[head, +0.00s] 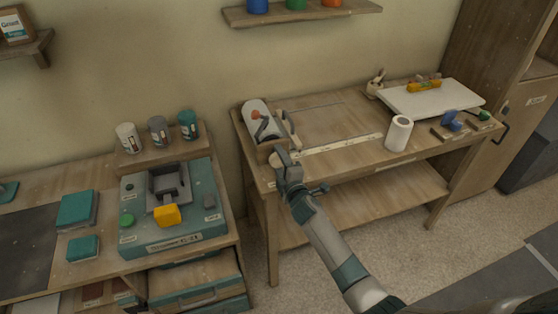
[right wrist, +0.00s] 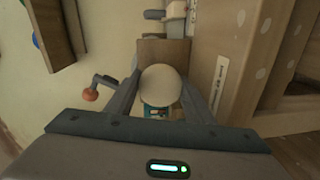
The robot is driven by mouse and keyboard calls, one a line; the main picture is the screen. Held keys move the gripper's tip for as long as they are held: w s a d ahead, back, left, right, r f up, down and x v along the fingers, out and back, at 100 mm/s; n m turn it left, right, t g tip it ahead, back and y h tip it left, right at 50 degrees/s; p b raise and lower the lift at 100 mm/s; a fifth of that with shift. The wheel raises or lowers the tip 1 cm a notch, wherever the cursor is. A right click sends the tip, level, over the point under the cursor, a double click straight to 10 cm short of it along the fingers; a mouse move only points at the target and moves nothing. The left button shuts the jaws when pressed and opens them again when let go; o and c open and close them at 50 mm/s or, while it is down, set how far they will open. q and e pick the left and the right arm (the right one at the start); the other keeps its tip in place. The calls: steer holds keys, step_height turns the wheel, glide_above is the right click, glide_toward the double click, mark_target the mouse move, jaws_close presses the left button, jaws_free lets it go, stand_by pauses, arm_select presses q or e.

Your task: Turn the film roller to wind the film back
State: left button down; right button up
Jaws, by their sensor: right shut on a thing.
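The film roller (head: 260,120) is a pale roll in a wooden stand at the left end of the right-hand bench. A grey crank with an orange knob (head: 255,114) is on it; the orange knob also shows in the right wrist view (right wrist: 90,94), left of the fingers and clear of them. My right gripper (head: 281,158) is at the near end of the stand. In the right wrist view its two fingers are shut on a cream round knob (right wrist: 160,85), one finger on each side. How the knob joins the roller is hidden. My left gripper is not in view.
The bench (head: 340,118) carries a white paper roll (head: 398,133), a white board (head: 430,98) and small blue and green tools at its right. A shelf (head: 300,14) hangs above.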

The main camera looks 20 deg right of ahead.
steer(key=shift+f, duration=0.25)
steer(key=o, duration=1)
steer(key=shift+s+r, duration=0.1)
steer(key=shift+s, duration=0.1)
steer(key=s+b, duration=0.1)
steer(key=s, duration=0.4)
steer(key=s+r+b, duration=0.1)
steer(key=s, duration=0.5)
steer(key=s+r+b, duration=0.1)
steer(key=s, duration=0.5)
steer(key=shift+d, duration=0.3)
steer(key=shift+f, duration=0.15)
